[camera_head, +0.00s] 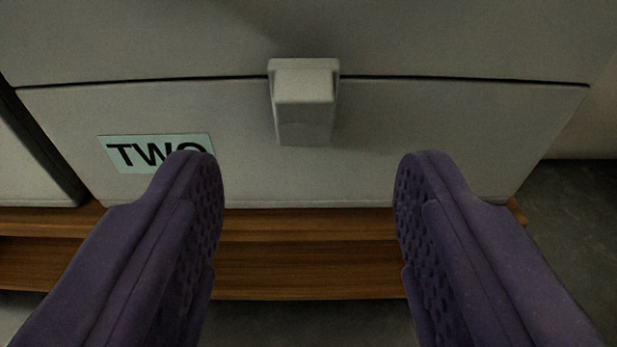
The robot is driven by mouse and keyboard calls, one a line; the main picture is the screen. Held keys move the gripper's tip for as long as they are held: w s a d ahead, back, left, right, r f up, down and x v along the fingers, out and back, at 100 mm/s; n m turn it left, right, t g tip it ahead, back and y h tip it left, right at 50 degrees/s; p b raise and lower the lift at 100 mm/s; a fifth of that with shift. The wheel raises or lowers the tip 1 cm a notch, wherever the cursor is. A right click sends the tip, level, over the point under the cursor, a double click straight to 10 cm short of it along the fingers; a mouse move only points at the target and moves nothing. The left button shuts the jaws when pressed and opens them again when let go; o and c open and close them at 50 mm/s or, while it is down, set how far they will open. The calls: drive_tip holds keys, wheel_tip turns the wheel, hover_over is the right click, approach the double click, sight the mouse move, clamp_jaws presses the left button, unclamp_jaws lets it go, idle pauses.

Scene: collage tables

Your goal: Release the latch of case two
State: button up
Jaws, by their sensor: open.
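Case two (390,150) is a pale grey box whose front face fills the upper part of the view. A pale green label (125,158) reading "TWO" is on its front at the left, partly hidden by my left finger. The latch (305,100) is a grey block at the middle of the front, lying across the dark seam between lid and body. My gripper (309,170) has two purple, textured fingers. It is open and empty, with the fingers wide apart below and to either side of the latch in the picture, not touching it.
A wooden shelf or table edge (310,255) runs under the case. Another pale case (30,165) stands close on the left, with a dark narrow gap between. To the right of the case is open dark grey floor (575,215).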

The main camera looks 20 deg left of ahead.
sight(304, 89)
drive_tip(key=w, duration=0.2)
drive_tip(key=w+a+g+b, duration=0.1)
drive_tip(key=w, duration=0.1)
drive_tip(key=w+a+g, duration=0.1)
drive_tip(key=w, duration=0.1)
drive_tip(key=shift+w+a+f+h+b, duration=0.25)
drive_tip(key=shift+w+h+b, duration=0.05)
drive_tip(key=shift+b, duration=0.05)
drive_tip(key=shift+w+a, duration=0.15)
drive_tip(key=shift+w, duration=0.25)
